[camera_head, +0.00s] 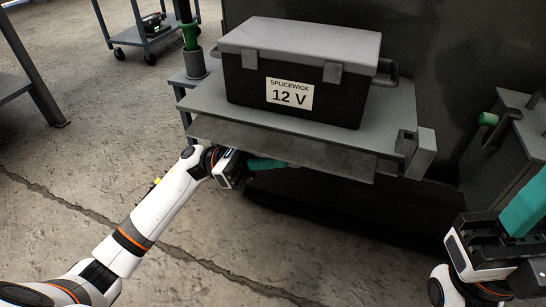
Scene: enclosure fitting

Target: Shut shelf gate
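The shelf (205,98) is a grey plate on the dark enclosure wall. Along its front, a long narrow grey panel, which looks like the gate (320,158), hangs lower than the shelf top and slopes outward. A grey bracket (422,155) stands at the shelf's right front corner. My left gripper (268,163) is at the gate's lower front edge, its teal fingers partly under it; contact and finger gap cannot be told. My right gripper (524,207) is at the lower right, apart from the gate, its teal fingers pointing up and cut off by the frame edge.
A dark battery box (250,83) with a grey lid and a 12 V label sits on the shelf. A green-collared post (190,38) stands at its left. A grey housing with a green knob (488,119) is at the right. A wheeled cart (150,38) stands behind; open floor lies at left.

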